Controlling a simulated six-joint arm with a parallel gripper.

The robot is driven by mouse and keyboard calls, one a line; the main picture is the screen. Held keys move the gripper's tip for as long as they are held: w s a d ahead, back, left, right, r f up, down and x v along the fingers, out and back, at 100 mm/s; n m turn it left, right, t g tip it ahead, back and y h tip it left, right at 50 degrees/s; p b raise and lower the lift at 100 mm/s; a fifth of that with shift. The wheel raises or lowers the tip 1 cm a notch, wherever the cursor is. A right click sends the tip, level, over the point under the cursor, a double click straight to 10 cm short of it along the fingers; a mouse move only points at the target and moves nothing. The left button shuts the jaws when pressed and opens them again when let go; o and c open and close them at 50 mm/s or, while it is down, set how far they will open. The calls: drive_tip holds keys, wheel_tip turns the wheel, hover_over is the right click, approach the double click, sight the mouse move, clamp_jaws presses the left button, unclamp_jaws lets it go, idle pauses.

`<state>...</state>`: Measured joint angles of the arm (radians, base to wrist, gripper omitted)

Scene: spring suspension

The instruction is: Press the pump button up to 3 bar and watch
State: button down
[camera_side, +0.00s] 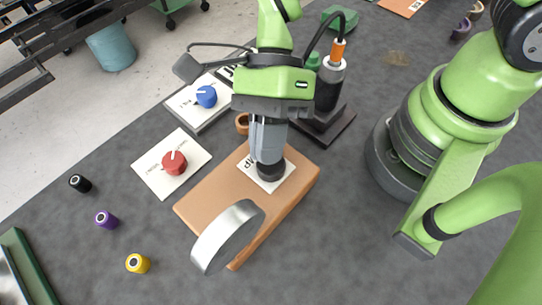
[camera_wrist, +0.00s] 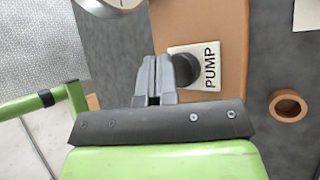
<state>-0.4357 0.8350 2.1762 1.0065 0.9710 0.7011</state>
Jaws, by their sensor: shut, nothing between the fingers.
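The black round pump button (camera_wrist: 187,70) sits on a white plate marked PUMP (camera_wrist: 211,66) on a tan block (camera_side: 195,207). In the side view the button (camera_side: 270,172) shows just below my fingertips. My gripper (camera_side: 268,150) is shut and empty, pointing down over the button. In the wrist view my shut fingers (camera_wrist: 155,62) overlap the button's left edge. I cannot tell whether they touch it or whether it is pressed down. A round silver-rimmed gauge (camera_side: 228,236) stands at the block's front end. Its face is turned away in the side view, so no reading shows.
A red knob (camera_side: 175,162) and a blue knob (camera_side: 206,97) sit on white plates to the left. Small black, purple and yellow cylinders (camera_side: 138,263) stand at the left front. A copper-coloured ring (camera_wrist: 288,105) lies behind the block. A dark cylinder stand (camera_side: 329,88) is close behind.

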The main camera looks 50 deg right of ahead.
idle(0.7)
drive_tip(key=shift+f, duration=0.45)
drive_tip(key=shift+f, duration=0.8)
idle(0.7)
drive_tip(key=shift+r, duration=1.25)
drive_tip(key=shift+r, duration=2.5)
